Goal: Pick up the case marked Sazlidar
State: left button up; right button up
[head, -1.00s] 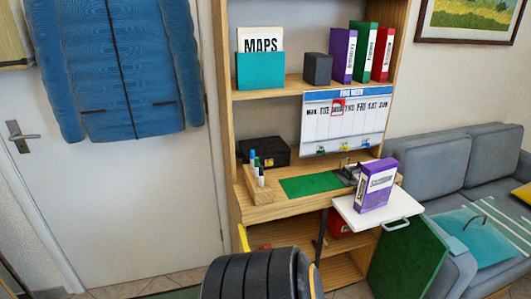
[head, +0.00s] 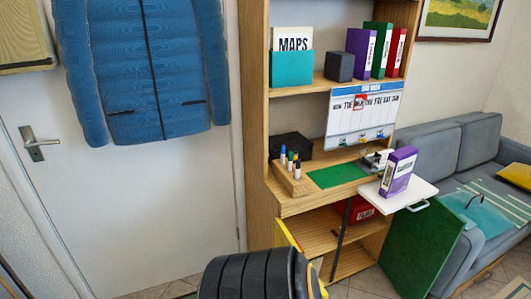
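I can make out no case that reads Sazlidar. A purple and white box (head: 398,172) stands upright on a white fold-out tray (head: 425,190) at the right of the desk; its label is too small to read. Purple (head: 359,50), green (head: 378,50) and red (head: 396,52) binder-like cases stand on the upper shelf; I cannot read their spines. Neither gripper shows in the head view.
The wooden desk unit (head: 253,130) holds a black box (head: 290,147), a pen block (head: 293,181) and a green mat (head: 337,175). A red box (head: 362,210) sits below. A green panel (head: 422,248) and grey sofa (head: 430,152) stand right. A door (head: 150,220) is left.

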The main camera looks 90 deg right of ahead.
aim_at(400, 164)
jog(key=i+l+z, duration=0.1)
jog(key=z, duration=0.35)
jog(key=i+z, duration=0.5)
jog(key=z, duration=0.35)
jog(key=i+j+z, duration=0.1)
jog(key=z, duration=0.3)
jog(key=i, duration=0.05)
